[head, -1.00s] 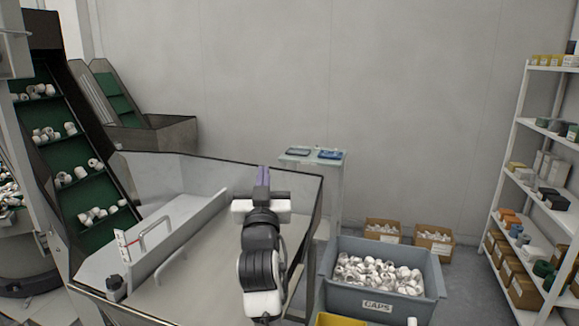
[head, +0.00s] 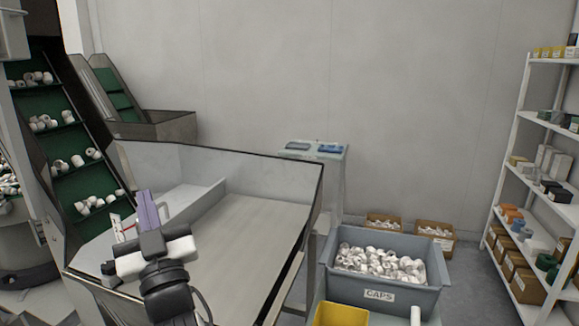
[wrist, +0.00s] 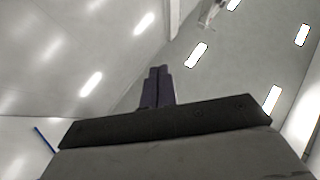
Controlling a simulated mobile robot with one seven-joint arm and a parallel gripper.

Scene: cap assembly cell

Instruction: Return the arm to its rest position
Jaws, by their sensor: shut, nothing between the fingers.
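My gripper (head: 147,207) is in the lower left of the head view, in front of the hopper's left part, with its purple fingers together and pointing up. The fingers also show in the wrist view (wrist: 157,88), side by side, with nothing between them. The wrist view looks up at the ceiling and its lights. My arm comes up from the bottom edge of the head view, and its lower links are out of view.
A large metal hopper (head: 240,215) with an empty floor fills the middle. A green conveyor (head: 75,150) carrying white caps rises at left. A grey CAPS bin (head: 343,281), a yellow bin (head: 340,315) and cardboard boxes (head: 434,242) stand right. Shelves (head: 535,150) line the far right.

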